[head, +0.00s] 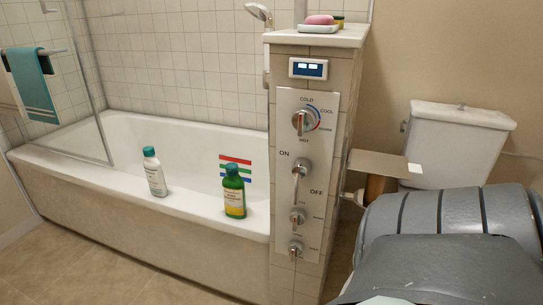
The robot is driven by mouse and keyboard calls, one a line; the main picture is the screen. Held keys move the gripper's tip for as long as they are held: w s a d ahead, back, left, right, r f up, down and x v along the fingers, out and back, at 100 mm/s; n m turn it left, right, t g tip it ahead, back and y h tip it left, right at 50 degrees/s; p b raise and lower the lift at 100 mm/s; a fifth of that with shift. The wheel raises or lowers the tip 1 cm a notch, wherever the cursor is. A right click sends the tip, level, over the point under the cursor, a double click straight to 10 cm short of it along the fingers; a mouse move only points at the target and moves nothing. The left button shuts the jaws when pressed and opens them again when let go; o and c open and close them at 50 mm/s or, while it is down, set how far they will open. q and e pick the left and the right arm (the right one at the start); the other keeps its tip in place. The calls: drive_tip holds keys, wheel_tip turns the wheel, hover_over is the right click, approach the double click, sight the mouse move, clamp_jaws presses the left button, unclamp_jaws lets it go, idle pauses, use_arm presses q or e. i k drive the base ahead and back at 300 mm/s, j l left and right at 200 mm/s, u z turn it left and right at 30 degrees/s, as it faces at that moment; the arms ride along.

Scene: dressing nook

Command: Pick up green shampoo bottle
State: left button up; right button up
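A green shampoo bottle (234,194) with a pale yellow label stands upright on the front rim of the bathtub (95,182). A white bottle (155,175) with a teal cap stands upright on the same rim, to its left and a little apart from it. Part of my own grey arm fills the lower right of the head view.
A tiled pillar (339,190) with a control panel (307,172) stands right of the green bottle. A soap dish (317,28) with pink soap sits on top. A toilet (458,140) is behind my arm. A glass screen and teal towel (31,84) are at left.

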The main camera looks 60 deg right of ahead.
sight(233, 185)
drive_tip(key=z, duration=1.5)
